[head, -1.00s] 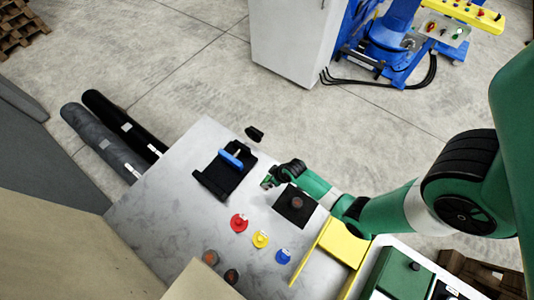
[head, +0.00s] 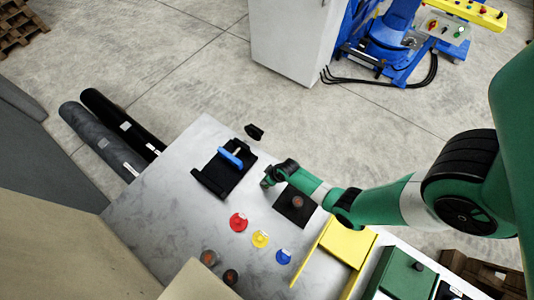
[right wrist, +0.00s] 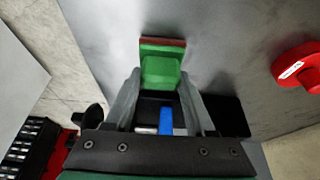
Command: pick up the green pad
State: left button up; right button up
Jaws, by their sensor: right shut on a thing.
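The green pad (right wrist: 161,72) is a small block with a reddish-brown strip along its far edge, in the upper middle of the right wrist view. My right gripper (right wrist: 160,88) is shut on it, with one grey finger on each side. In the head view my right gripper (head: 266,182) is over the grey table, just right of the black fixture with the blue handle. The pad cannot be made out there, and I cannot tell whether it touches the table. My left gripper is not in view.
The black fixture (head: 211,183) with a blue handle (head: 231,158) stands close left of the gripper. A black square plate (head: 295,206) lies beneath my right arm. Red (head: 238,222), yellow (head: 260,239) and blue (head: 283,257) knobbed pieces stand nearer. The table's left part is clear.

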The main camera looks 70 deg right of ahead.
grip_shut()
jog(key=shift+r, duration=0.1)
notch_tip(320, 180, up, 10)
jog(key=p, duration=0.7)
